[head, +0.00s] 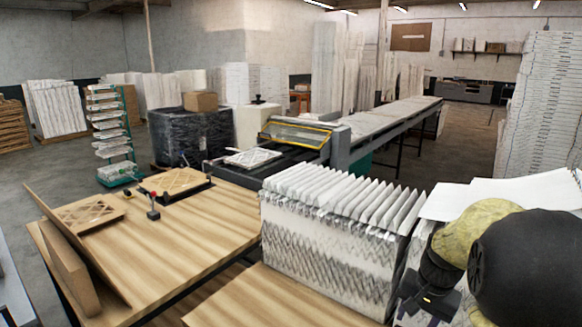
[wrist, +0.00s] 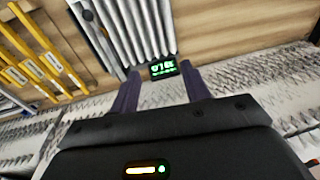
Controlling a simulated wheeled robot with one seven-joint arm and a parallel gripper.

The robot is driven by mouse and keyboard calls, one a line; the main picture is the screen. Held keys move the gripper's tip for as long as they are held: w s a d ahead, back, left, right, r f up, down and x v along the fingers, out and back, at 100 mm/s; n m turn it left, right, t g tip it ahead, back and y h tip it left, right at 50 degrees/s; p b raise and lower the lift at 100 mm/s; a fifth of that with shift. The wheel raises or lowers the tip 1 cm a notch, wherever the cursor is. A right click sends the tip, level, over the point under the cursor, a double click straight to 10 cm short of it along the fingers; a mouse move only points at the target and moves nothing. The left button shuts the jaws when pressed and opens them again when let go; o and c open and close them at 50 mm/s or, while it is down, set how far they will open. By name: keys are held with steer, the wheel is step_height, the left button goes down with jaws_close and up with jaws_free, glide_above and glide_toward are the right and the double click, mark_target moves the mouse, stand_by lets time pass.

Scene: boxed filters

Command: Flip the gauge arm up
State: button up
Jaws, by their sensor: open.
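On the wooden table, a small upright piece with a red ball top and dark base (head: 153,206) stands near a framed filter (head: 175,182) in a black holder. It may be the gauge arm, but it is too small to tell. A black knob (head: 126,194) is just left of it. My gripper (head: 430,292) is at the lower right, far from them, beside the pleated white stack. In the wrist view my gripper (wrist: 160,88) has its two purple fingers apart and nothing held between them. A small green-lit display (wrist: 162,69) shows beyond the fingertips.
A tall stack of pleated white filters (head: 325,235) stands between my arm and the table's left part. Leaning boards (head: 75,248) and a loose frame (head: 88,214) take up the table's left end. The table's middle (head: 195,235) is clear.

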steer(key=s+a+f+n+b, duration=0.1)
steer(key=s+a+f+n, duration=0.6)
steer(key=s+a, duration=0.3)
steer(key=a, duration=0.3)
steer(key=shift+s+n+t+h, duration=0.2)
steer(key=shift+n+t+h, duration=0.1)
steer(key=shift+n+t, duration=0.1)
steer(key=shift+f, duration=0.1)
steer(key=shift+c, duration=1.2)
